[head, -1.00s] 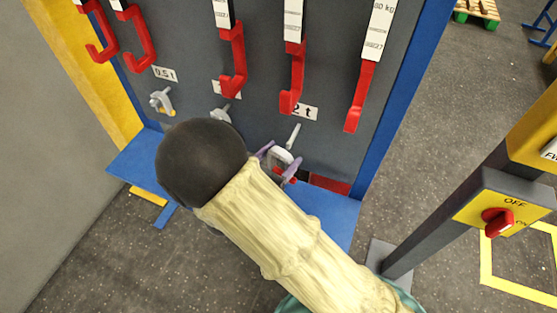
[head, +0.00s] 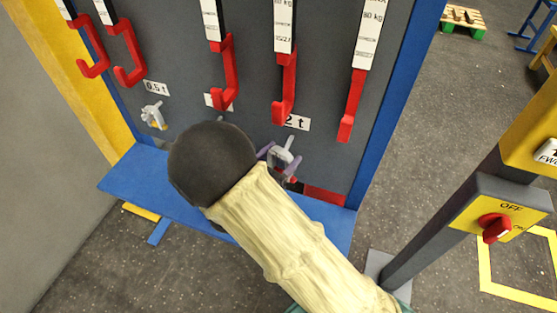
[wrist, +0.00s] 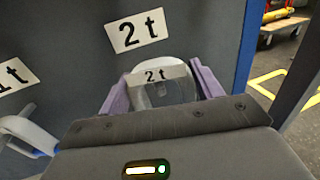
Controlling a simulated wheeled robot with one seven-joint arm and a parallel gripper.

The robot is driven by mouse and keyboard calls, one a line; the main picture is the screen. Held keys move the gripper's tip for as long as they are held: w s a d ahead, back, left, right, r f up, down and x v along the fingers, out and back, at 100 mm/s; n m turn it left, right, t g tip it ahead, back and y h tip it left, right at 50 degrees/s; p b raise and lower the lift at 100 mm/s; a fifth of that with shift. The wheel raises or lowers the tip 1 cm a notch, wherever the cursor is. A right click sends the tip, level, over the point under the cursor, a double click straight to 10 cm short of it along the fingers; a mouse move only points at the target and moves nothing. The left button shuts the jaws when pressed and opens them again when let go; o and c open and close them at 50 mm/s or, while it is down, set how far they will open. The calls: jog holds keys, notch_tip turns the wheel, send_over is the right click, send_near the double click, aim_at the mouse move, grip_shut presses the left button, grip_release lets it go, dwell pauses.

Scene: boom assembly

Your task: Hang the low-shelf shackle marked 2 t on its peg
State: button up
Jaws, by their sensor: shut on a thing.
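The shackle marked 2 t (wrist: 163,88) is a pale grey bow with a tag reading "2 t". It sits between the purple fingers of my gripper (wrist: 160,92), which is shut on it. In the head view the shackle (head: 283,156) is in front of the grey board, just below the "2 t" sign (head: 297,122). A thin light peg (head: 291,141) shows at the shackle's upper edge. I cannot tell whether the bow is around the peg or only in front of it. My wrist and forearm hide part of the gripper in the head view.
A shackle (head: 153,115) hangs under the "0.5 t" sign at left. Another pale shackle (wrist: 28,132) is by the "1 t" sign in the wrist view. Red hooks (head: 284,88) hang above. A blue shelf (head: 150,185) juts out below. A switch post (head: 440,235) stands right.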

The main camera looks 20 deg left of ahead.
jog(key=shift+a+b+x, duration=0.15)
jog(key=shift+b+x, duration=0.05)
jog(key=shift+x, duration=0.55)
jog(key=shift+a+b+x, duration=0.15)
jog(key=shift+a+x, duration=0.05)
jog(key=shift+x, duration=0.55)
jog(key=shift+w+f+b, duration=0.35)
jog(key=shift+w+f, duration=0.45)
jog(key=shift+f, duration=0.05)
jog(key=o, duration=1.5)
jog(key=shift+s+f, duration=0.1)
jog(key=v, duration=1.7)
jog(key=shift+s+a, duration=0.15)
